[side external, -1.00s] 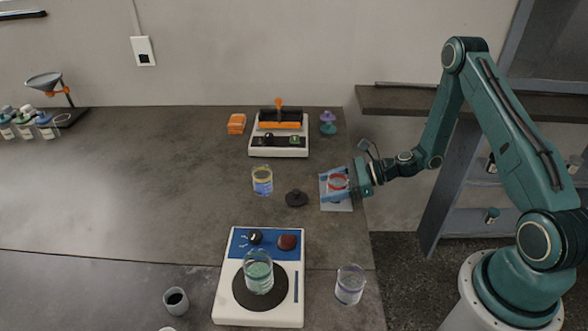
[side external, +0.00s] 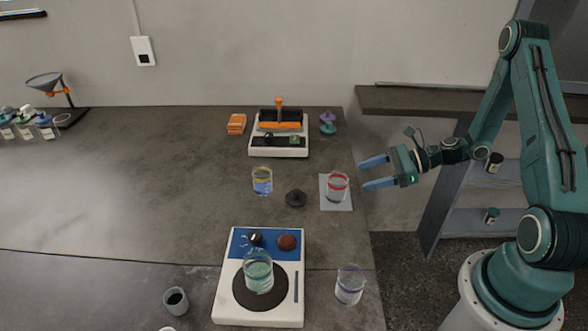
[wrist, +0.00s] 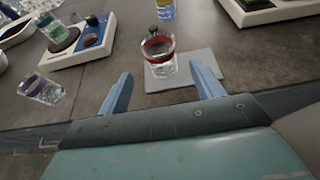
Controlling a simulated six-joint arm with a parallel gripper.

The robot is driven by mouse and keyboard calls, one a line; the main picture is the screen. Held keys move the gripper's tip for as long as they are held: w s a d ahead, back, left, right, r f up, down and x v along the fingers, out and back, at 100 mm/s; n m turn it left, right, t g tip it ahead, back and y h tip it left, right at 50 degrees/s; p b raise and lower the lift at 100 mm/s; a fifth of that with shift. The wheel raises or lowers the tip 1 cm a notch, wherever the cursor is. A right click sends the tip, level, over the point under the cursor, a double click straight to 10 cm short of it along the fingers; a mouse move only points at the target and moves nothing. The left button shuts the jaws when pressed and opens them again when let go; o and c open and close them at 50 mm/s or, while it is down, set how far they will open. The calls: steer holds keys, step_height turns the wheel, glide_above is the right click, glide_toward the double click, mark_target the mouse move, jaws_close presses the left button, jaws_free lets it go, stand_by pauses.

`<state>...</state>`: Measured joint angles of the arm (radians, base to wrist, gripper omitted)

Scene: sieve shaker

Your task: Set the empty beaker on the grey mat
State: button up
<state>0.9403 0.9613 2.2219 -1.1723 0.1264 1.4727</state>
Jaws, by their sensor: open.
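A clear beaker with a red band (side external: 337,186) stands upright on the grey mat (side external: 336,205) near the right edge of the table. It looks empty. The wrist view also shows the red-banded beaker (wrist: 159,56) on the grey mat (wrist: 187,71), ahead of my fingers. My gripper (side external: 376,174) is open and empty, to the right of the beaker and apart from it. Its two blue fingers (wrist: 164,88) show in the wrist view with nothing between them.
A yellow-banded beaker with blue contents (side external: 262,181) and a black knobbed disc (side external: 296,198) stand left of the mat. A hotplate (side external: 232,297) bearing a beaker (side external: 258,270), and another beaker (side external: 350,285), are in front. A shaker device (side external: 279,148) stands behind.

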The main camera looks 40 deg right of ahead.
steer(key=shift+s+d+r, duration=0.2)
steer(key=shift+s+d, duration=0.05)
steer(key=shift+s, duration=0.05)
stand_by(0.5)
steer(key=s+a+r+n+g+h, duration=0.25)
steer(key=a+r+n, duration=0.25)
steer(key=r+n, duration=0.25)
steer(key=s+a+r+n+g+h, duration=0.2)
steer(key=a+r+n+g, duration=0.3)
steer(key=n, duration=0.4)
steer(key=s+a+r+n+t+h, duration=0.1)
steer(key=s+r+n+t+h, duration=0.2)
steer(key=s+r+n, duration=0.7)
steer(key=s+r+h, duration=0.2)
steer(key=s, duration=0.2)
steer(key=shift+s, duration=0.25)
